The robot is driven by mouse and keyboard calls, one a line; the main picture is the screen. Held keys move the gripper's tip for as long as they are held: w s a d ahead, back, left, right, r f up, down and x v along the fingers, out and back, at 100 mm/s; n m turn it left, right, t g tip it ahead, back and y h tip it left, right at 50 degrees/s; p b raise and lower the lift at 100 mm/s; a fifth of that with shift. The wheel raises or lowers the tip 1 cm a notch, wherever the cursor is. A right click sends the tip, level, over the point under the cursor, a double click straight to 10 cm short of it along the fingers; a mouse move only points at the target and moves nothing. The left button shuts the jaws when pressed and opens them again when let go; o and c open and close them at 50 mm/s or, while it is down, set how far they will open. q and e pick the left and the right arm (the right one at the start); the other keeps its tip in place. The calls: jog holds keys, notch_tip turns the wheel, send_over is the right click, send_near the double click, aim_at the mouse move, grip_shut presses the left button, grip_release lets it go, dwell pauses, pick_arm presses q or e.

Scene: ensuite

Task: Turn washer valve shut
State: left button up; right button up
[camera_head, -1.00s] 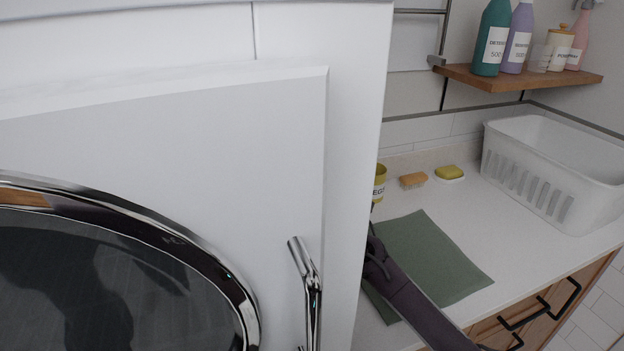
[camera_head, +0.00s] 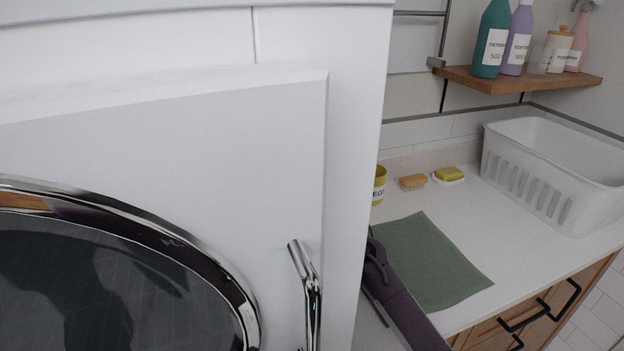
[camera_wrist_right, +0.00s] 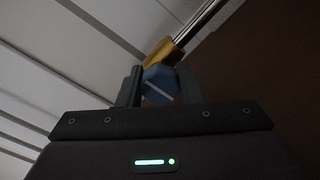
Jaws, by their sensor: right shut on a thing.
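The washer valve shows in the right wrist view as a blue knob (camera_wrist_right: 160,84) with a pale slanted line across its face. It sits on a brass body (camera_wrist_right: 163,52) joined to a metal pipe (camera_wrist_right: 203,22). My right gripper (camera_wrist_right: 160,90) has its dark fingers on both sides of the knob and is shut on it. In the head view the washer (camera_head: 180,130) fills the left side and hides the valve and my right fingers. Part of my dark right arm shows beside the washer's right edge. My left gripper is not in view.
A counter (camera_head: 480,225) right of the washer holds a green cloth (camera_head: 435,265), a yellow cup (camera_head: 379,184), a brush (camera_head: 412,182), a soap dish (camera_head: 449,176) and a white basket (camera_head: 545,185). A shelf (camera_head: 520,80) holds bottles. A chrome handle (camera_head: 307,285) stands out from the washer front.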

jog(key=shift+f, duration=0.1)
dwell(0.3)
jog(key=o, duration=1)
jog(key=shift+c, duration=0.2)
jog(key=shift+s+d, duration=0.2)
jog(key=shift+s, duration=0.3)
jog(key=b+v, duration=0.1)
jog(key=v, duration=0.5)
jog(key=shift+s, duration=0.4)
jog(key=shift+d, duration=0.1)
